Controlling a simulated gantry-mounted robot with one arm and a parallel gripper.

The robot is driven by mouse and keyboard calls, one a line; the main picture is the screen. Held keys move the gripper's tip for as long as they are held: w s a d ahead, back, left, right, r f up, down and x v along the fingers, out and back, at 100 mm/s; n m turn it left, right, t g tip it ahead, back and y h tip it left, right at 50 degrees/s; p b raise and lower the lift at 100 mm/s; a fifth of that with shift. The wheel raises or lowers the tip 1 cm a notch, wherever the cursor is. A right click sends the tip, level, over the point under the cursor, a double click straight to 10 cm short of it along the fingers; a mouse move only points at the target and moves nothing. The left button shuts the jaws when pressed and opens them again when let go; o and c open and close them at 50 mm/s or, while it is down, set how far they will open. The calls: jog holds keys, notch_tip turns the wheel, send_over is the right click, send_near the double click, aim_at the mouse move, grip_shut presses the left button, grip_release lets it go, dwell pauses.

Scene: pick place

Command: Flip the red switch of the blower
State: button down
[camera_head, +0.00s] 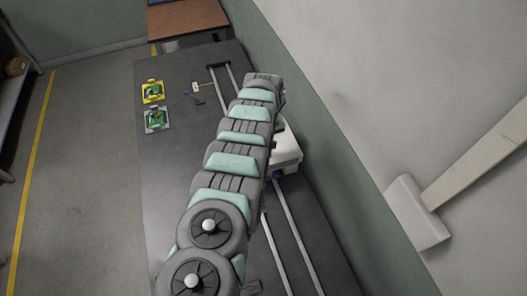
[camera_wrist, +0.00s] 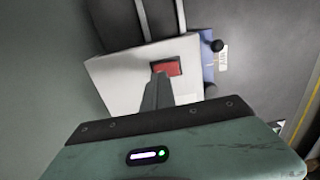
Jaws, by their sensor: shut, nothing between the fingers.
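The blower looks like a white box (camera_wrist: 115,75), seen close up in the wrist view. In the head view the white box (camera_head: 288,152) shows partly behind my arm, on the right side of the dark table. The red switch (camera_wrist: 169,68) is set in the top face of the box. My gripper (camera_wrist: 158,73) is shut and empty, its fingertips over the left edge of the switch. I cannot tell whether they touch it. In the head view the gripper and switch are hidden by my arm.
Two metal rails (camera_head: 288,232) run along the dark table (camera_head: 165,185), close to the wall. A yellow holder (camera_head: 153,91) and a grey holder (camera_head: 157,119) with green boards lie at the left. A small white part (camera_head: 196,87) lies nearby. The table's left middle is clear.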

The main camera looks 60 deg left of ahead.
notch_tip(320, 180, up, 4)
jog(key=p, duration=0.3)
jog(key=shift+r, duration=0.2)
jog(key=shift+s, duration=0.1)
dwell(0.4)
